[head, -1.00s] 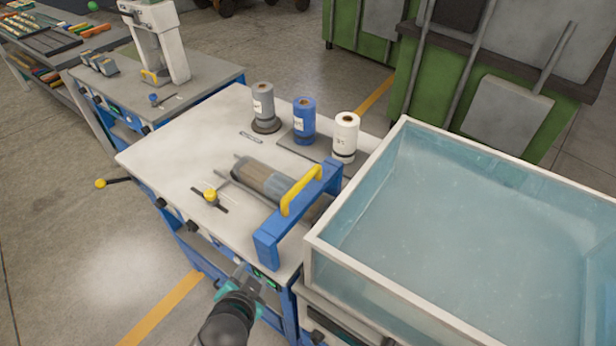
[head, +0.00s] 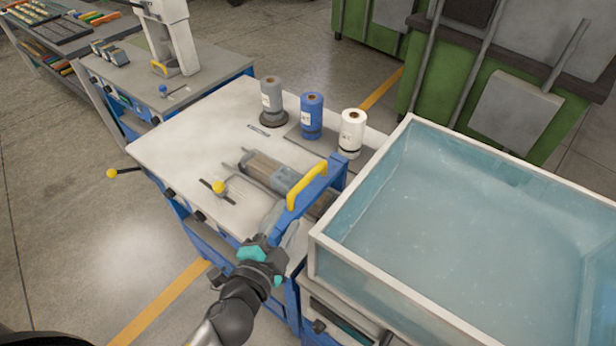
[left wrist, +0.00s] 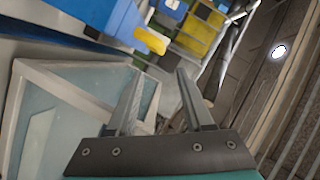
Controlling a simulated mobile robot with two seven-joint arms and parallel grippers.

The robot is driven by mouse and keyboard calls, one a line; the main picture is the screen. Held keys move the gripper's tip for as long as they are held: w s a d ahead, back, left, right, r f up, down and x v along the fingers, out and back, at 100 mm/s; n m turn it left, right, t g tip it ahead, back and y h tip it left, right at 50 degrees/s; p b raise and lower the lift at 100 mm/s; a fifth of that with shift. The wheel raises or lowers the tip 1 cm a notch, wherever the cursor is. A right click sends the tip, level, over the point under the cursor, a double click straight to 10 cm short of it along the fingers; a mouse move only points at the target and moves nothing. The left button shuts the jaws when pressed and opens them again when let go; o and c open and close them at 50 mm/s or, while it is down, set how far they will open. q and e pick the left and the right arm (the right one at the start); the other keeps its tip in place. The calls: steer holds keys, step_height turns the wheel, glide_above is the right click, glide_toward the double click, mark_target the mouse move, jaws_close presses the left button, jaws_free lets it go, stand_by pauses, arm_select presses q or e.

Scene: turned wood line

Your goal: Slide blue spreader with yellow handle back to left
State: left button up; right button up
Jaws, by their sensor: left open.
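The blue spreader (head: 338,176) with its yellow handle (head: 307,185) stands at the right end of the white-topped bench, across a clear and brown cylinder (head: 266,172). My left gripper (head: 283,222) is open and empty over the bench's front right corner, at the near end of the spreader, and hides part of it. In the left wrist view the open fingers (left wrist: 158,100) show with nothing between them. The yellow handle (left wrist: 150,40) and blue body (left wrist: 108,17) are above and beyond them there. Whether a finger touches the spreader I cannot tell. My right gripper is not in view.
A water tank (head: 480,220) with a pale rim stands close on the right. Grey (head: 272,100), blue (head: 311,116) and white (head: 351,132) rolls stand at the bench's back. The bench's left part is clear.

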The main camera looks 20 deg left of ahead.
mark_target(305, 185)
arm_select(q)
steer(key=x, duration=1.4)
steer(key=shift+w+f, duration=0.1)
steer(key=shift+w, duration=0.1)
steer(key=shift+a, duration=0.1)
jaws_close()
stand_by(1.0)
